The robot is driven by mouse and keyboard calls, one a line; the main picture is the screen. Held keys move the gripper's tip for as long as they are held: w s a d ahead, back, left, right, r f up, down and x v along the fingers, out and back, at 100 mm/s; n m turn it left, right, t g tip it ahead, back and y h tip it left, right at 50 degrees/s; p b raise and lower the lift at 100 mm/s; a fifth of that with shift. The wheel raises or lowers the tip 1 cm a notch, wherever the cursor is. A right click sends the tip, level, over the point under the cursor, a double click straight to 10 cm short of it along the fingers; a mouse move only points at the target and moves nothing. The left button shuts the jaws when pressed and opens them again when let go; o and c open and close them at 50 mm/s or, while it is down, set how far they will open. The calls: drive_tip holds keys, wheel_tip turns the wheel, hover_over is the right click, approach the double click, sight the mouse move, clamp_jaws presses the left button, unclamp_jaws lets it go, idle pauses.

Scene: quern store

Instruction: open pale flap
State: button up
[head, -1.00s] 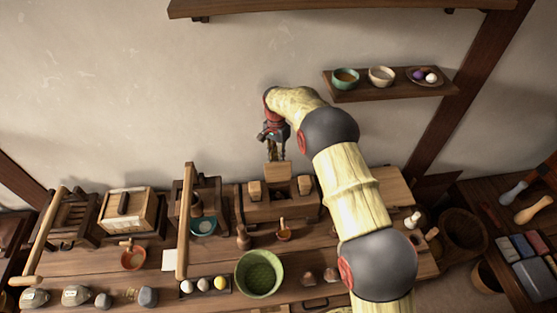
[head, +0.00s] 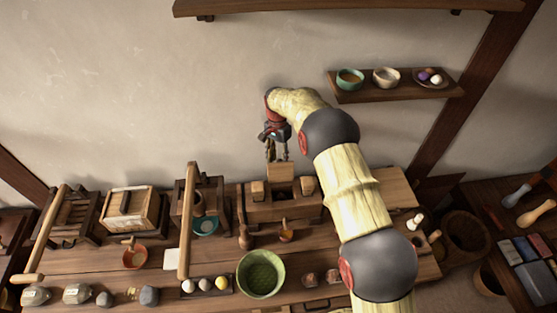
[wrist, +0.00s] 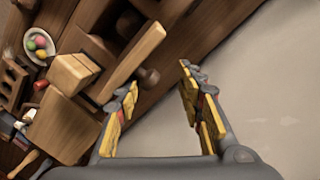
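A dark wooden box (head: 285,212) stands at the back of the bench near the wall. A pale upright piece, which looks like the flap (head: 281,172), rises at the middle of its back edge; smaller pale blocks sit on either side. In the wrist view a long pale board (wrist: 135,62) and a pale block (wrist: 75,75) lie left of the fingers; I cannot tell for certain which is the flap. My gripper (head: 277,155) points down just above and behind the upright piece. It is open and empty, its yellow-padded fingers (wrist: 160,100) apart with a clear gap.
A pale-sided box (head: 130,210) and an upright wooden bar (head: 187,225) stand to the left. A green bowl (head: 261,274) is in front. A wall shelf (head: 395,92) with bowls is above right. Bare wall (head: 150,100) lies behind my gripper.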

drive_tip(key=shift+d, duration=0.15)
wheel_tip(320, 180, up, 12)
drive_tip(key=w, duration=0.1)
drive_tip(key=shift+w+a, duration=0.2)
drive_tip(key=shift+w, duration=0.1)
drive_tip(key=shift+f, duration=0.1)
idle(0.6)
